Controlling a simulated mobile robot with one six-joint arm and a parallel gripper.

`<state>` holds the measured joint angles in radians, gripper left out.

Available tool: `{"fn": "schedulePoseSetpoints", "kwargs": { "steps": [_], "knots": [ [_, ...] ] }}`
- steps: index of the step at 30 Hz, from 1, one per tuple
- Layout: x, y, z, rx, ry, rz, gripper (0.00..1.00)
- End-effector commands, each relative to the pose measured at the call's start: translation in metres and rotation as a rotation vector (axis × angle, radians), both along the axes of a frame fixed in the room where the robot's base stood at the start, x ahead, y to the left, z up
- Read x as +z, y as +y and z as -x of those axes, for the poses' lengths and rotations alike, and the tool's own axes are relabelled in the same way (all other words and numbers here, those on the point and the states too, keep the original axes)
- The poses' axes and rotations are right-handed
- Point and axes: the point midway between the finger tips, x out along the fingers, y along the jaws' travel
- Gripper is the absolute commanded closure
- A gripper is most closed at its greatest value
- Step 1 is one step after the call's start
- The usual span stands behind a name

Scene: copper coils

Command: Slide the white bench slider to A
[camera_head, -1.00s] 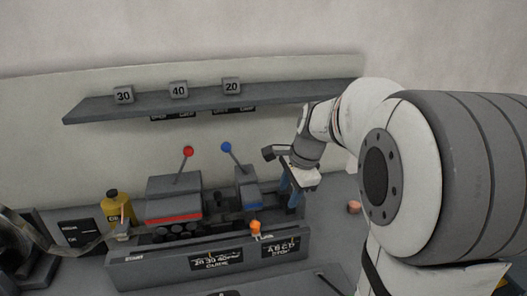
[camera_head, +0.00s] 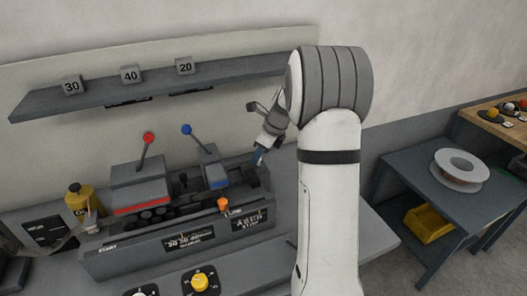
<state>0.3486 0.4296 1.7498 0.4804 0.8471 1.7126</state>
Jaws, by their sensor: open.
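I cannot make out a white bench slider for certain. A white knob (camera_head: 140,293) is cut off by the bottom edge on a dark plate. The machine's front panel carries a small A B C D STOP label (camera_head: 248,222). An orange knob (camera_head: 222,204) stands above the panel, left of that label. My gripper (camera_head: 257,158) is small in view above the right end of the machine, beside the blue-trimmed block (camera_head: 213,168). It is open, and I see nothing held in it. My arm hides the bench behind it.
A red lever (camera_head: 148,138) and a blue lever (camera_head: 187,130) stand up from the machine. A yellow knob (camera_head: 200,282) sits in front. A shelf (camera_head: 215,80) with numbered blocks hangs above. A side table (camera_head: 395,178) with a spool (camera_head: 458,167) is at right.

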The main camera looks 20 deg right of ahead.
Motion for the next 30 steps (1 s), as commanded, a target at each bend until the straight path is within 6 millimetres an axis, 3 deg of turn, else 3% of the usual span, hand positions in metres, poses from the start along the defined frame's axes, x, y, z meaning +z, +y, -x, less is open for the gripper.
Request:
{"fn": "schedulePoseSetpoints", "kwargs": {
  "steps": [10, 26, 30],
  "knots": [
    [-0.0060, 0.0024, -0.0017, 0.002, -0.001, 0.001, 0.58],
    [-0.0056, 0.0027, -0.0018, 0.003, -0.001, 0.001, 1.00],
    [-0.0056, 0.0028, -0.0018, 0.003, -0.001, 0.001, 1.00]
  ]
}}
